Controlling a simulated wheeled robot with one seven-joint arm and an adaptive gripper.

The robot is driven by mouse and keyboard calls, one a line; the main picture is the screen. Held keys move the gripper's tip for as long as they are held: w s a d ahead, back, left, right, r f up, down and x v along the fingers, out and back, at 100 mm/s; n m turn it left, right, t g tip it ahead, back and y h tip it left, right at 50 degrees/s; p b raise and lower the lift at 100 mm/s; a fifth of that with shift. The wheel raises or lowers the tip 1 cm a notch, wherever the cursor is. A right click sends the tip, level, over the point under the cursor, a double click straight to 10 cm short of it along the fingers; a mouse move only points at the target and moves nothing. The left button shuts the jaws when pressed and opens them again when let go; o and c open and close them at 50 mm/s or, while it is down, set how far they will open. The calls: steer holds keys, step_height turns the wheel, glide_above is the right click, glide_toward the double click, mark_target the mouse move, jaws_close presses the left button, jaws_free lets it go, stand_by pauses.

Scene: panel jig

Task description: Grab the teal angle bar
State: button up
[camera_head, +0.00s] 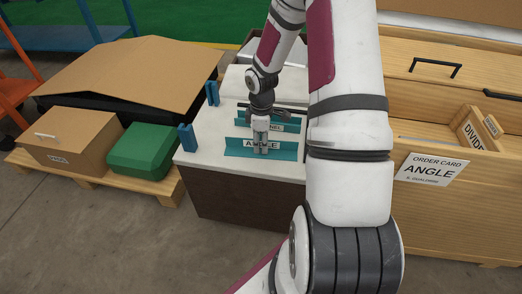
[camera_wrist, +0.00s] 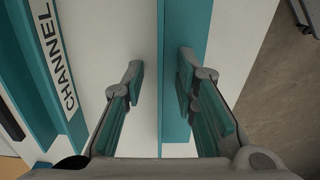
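The teal angle bar (camera_head: 284,151), labelled ANGLE, lies across the front of the white-topped workstation. My gripper (camera_head: 261,149) is lowered over its middle and hides part of the label. In the wrist view, the angle bar (camera_wrist: 198,25) runs from top to bottom. My gripper (camera_wrist: 160,78) is open there. Its left finger is beside the bar over the white top, and its right finger is over the bar's teal flange. A narrow upright edge of the bar shows between the fingers. Contact cannot be told.
A teal bar labelled CHANNEL (camera_head: 291,128) lies just behind; it also shows in the wrist view (camera_wrist: 70,130). Blue posts (camera_head: 188,138) stand at the white top's left edge. A wooden bench with an ANGLE order card (camera_head: 431,169) is right; a green box (camera_head: 143,151) is left.

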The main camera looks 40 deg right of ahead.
jaws_close()
steer(key=shift+r, duration=0.15)
